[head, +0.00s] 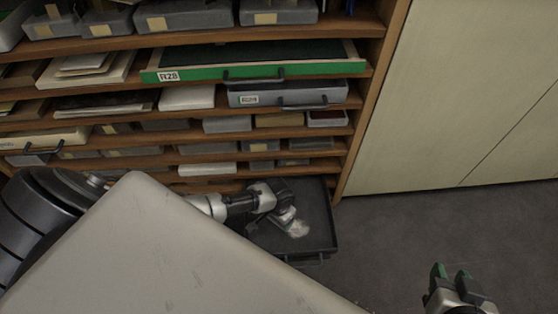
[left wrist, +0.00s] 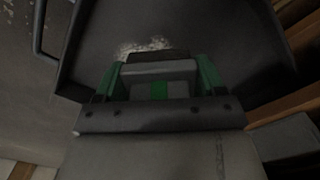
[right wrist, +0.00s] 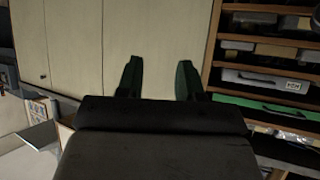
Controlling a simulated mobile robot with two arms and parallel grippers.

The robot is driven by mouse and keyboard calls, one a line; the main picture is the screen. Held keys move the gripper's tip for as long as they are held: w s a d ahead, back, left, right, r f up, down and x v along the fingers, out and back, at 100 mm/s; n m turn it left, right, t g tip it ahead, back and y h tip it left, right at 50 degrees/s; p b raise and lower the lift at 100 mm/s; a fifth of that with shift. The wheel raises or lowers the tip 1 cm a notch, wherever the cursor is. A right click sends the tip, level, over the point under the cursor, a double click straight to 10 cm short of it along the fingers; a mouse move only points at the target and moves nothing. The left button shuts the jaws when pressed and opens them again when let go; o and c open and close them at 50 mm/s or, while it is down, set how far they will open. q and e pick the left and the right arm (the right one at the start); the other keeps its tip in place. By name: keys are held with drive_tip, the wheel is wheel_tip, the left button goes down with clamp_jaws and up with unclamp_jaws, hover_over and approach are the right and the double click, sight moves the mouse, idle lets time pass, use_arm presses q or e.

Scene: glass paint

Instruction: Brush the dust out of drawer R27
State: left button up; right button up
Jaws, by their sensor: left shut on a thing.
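A dark, shallow open drawer (head: 318,235) is pulled out at the bottom of the shelving. I cannot read a label on it. A pale patch of dust (head: 298,229) lies on its floor, and it also shows in the left wrist view (left wrist: 146,46). My left gripper (head: 284,213) reaches low over the drawer. It is shut on a grey block with a dark edge, apparently the brush (left wrist: 158,69), right beside the dust. I cannot tell whether its bristles touch the floor. My right gripper (head: 452,274) is open and empty, away to the right.
Above, a green-fronted drawer (head: 215,73) and a grey drawer (head: 285,95) stick out of the shelving. Boxes and papers fill the other shelves. A pale cabinet (head: 460,90) stands to the right. The dark floor (head: 400,230) in front of it is clear.

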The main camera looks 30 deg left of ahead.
drive_tip(key=shift+s+d+f+g+h+p, duration=0.3)
drive_tip(key=shift+s+f+g, duration=0.2)
drive_tip(key=shift+s+g, duration=0.25)
drive_tip(key=shift+s+d+f+g+h+p, duration=0.15)
drive_tip(key=shift+s+d+f+g, duration=0.3)
drive_tip(key=shift+s+g, duration=0.3)
drive_tip(key=shift+s+d+f+g+h+p, duration=0.15)
drive_tip(key=shift+s+d+f+g+p, duration=0.15)
drive_tip(key=shift+s+f+g, duration=0.45)
drive_tip(key=shift+s+r, duration=0.1)
drive_tip(key=shift+r, duration=0.1)
